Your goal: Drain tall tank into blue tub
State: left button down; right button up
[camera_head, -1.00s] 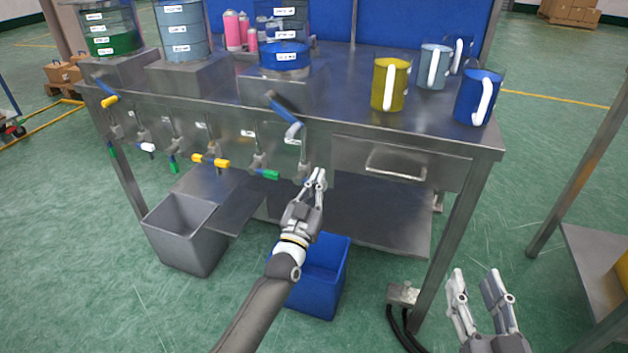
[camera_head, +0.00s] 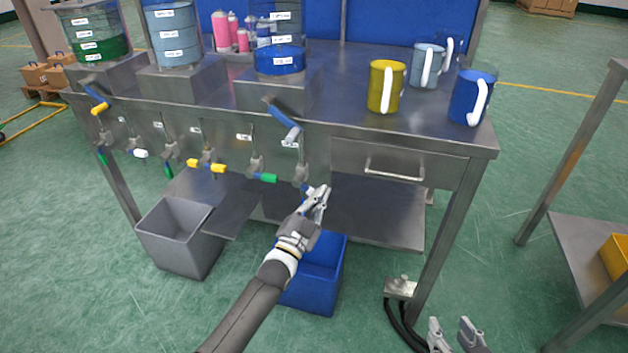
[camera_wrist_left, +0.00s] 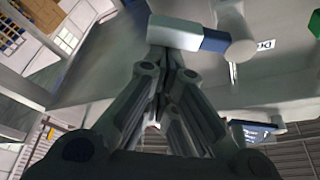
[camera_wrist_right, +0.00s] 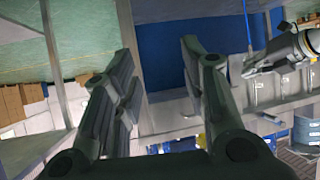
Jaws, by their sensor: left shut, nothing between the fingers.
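Three labelled tanks stand on bench blocks: one with green liquid (camera_head: 100,46), a grey-blue one (camera_head: 176,38) and one with blue liquid (camera_head: 278,60). I cannot tell which is the tall tank. Several drain valves with coloured handles line the bench front. My left gripper (camera_head: 320,195) is shut and empty, just beside and below the rightmost valve (camera_head: 301,172). In the left wrist view a white-and-blue handle (camera_wrist_left: 190,36) lies at its fingertips; contact is unclear. The blue tub (camera_head: 318,285) is on the floor below, partly hidden by my arm. My right gripper (camera_head: 457,332) is open and empty, low at right.
A grey tub (camera_head: 178,240) stands left of the blue one. Yellow (camera_head: 386,88), grey (camera_head: 427,66) and blue (camera_head: 470,98) mugs stand at the bench's right. A drawer (camera_head: 392,165) is below them. A foot pedal (camera_head: 401,288) with hoses lies by the bench leg.

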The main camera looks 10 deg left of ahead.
pick_arm(q)
jog(key=shift+a+f+m+g+h+p, duration=0.3)
jog(key=shift+f+m+g, duration=0.3)
jog(key=shift+m, duration=0.95)
jog(key=shift+a+f+m+g+h+p, duration=0.25)
jog(key=shift+a+f+m+g+p, duration=0.35)
jog(key=shift+m, duration=1)
jog(key=shift+a+f+m+g+h+p, duration=0.25)
jog(key=shift+f+m, duration=0.6)
jog(key=shift+m, duration=0.7)
pick_arm(e)
jog(key=s+d+f+g+h, duration=0.1)
jog(key=s+d+f+g, duration=0.2)
jog(key=s+f+g, duration=0.3)
jog(key=shift+s+d, duration=0.2)
jog(key=shift+s, duration=1.35)
jog(key=shift+f, duration=0.1)
